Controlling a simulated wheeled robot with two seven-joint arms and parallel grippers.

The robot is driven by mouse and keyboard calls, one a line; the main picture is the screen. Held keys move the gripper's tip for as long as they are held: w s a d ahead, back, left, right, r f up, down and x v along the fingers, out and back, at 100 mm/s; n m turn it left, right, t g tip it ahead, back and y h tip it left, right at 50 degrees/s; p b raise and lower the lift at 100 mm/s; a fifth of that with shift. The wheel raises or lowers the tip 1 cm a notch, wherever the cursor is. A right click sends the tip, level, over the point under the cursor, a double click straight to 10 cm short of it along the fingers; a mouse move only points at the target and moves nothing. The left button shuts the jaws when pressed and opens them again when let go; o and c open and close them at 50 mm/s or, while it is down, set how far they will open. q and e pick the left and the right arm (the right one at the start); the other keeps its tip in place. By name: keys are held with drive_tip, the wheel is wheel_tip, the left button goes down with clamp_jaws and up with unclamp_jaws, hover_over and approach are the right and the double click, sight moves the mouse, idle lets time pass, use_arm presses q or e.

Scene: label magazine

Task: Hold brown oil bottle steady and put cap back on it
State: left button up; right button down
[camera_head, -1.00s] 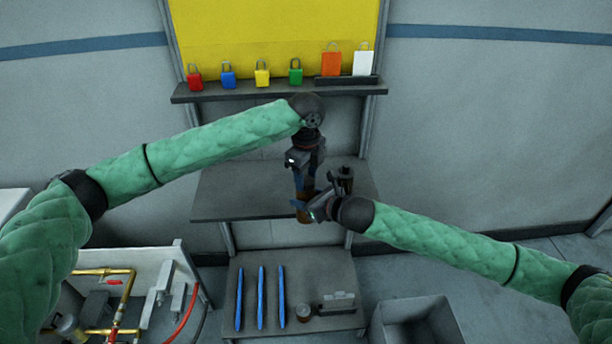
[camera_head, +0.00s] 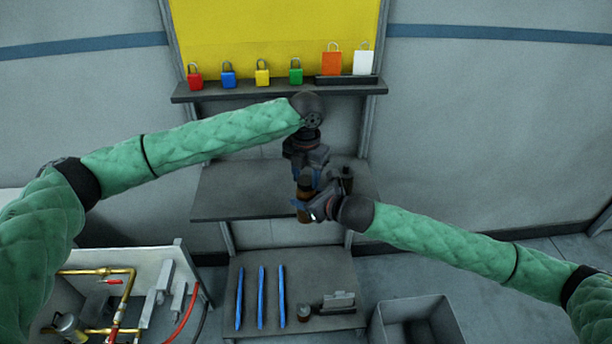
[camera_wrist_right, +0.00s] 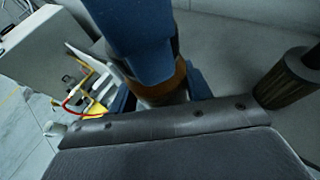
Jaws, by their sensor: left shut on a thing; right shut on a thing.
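The brown oil bottle (camera_head: 304,217) stands upright at the front of the middle shelf. My right gripper (camera_head: 309,206) is shut around its body from the right. In the right wrist view, a blue finger (camera_wrist_right: 140,45) covers much of the brown bottle (camera_wrist_right: 167,92). My left gripper (camera_head: 307,181) points down directly over the bottle and is shut at its top. The cap is hidden between the left fingers, so I cannot tell how it sits on the neck.
A second dark bottle (camera_head: 346,180) stands close to the right gripper and also shows in the wrist view (camera_wrist_right: 290,78). The shelf (camera_head: 235,195) is clear on its left. Several padlocks (camera_head: 262,74) line the upper ledge. A grey bin (camera_head: 415,318) is below right.

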use_arm(q)
drive_tip(key=m, duration=0.5)
drive_tip(key=shift+w, duration=0.1)
drive_tip(key=o, duration=0.9)
drive_tip(key=shift+o, duration=0.2)
drive_tip(key=shift+r, duration=2.25)
drive_tip(key=shift+c, duration=0.4)
